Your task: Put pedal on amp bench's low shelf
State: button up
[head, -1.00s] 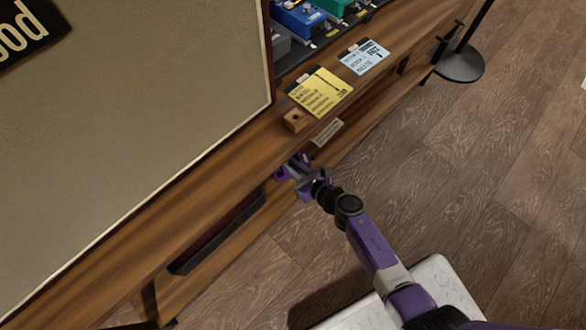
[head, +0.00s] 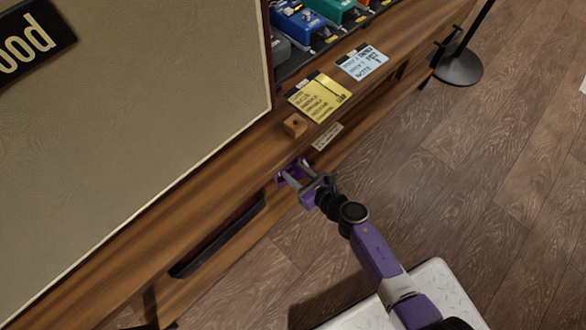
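The amp bench (head: 215,165) is a long wooden bench running diagonally across the view. Its low shelf (head: 235,255) shows below the top, partly shaded. My gripper (head: 293,172) reaches in at the bench's front, below the top's edge, with its two grey fingers spread apart. A small purple patch shows at the fingertips; I cannot tell whether it is a pedal or part of my gripper. Several pedals, among them a blue one (head: 298,20) and a green one (head: 333,8), sit on the dark board on top, away from my gripper.
A big amp (head: 140,130) fills the left of the bench top. A yellow note (head: 318,98), a light blue note (head: 362,63) and a small wooden block (head: 294,125) lie near the front edge. A dark long object (head: 218,235) is on the low shelf. A black stand base (head: 458,67) is at upper right.

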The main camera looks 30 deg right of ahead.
jog(key=s+d+r+m+t+p, duration=0.1)
jog(key=s+r+m, duration=0.35)
jog(key=s, duration=0.35)
jog(key=s+r+m+p, duration=0.25)
jog(key=s+r, duration=0.25)
jog(key=s, duration=0.3)
jog(key=s+r+m+h, duration=0.1)
jog(key=s+r+m, duration=0.7)
jog(key=r+m, duration=0.4)
jog(key=s+r+m+h, duration=0.1)
jog(key=s+r+m, duration=0.6)
jog(key=r+m, duration=0.6)
jog(key=m, duration=0.6)
jog(key=shift+s+r+t+h+b, duration=0.25)
jog(key=shift+s+t+h+b, duration=0.05)
jog(key=shift+s+h+b, duration=0.1)
jog(key=shift+r, duration=0.1)
notch_tip(320, 180, up, 33)
jog(key=p, duration=3.3)
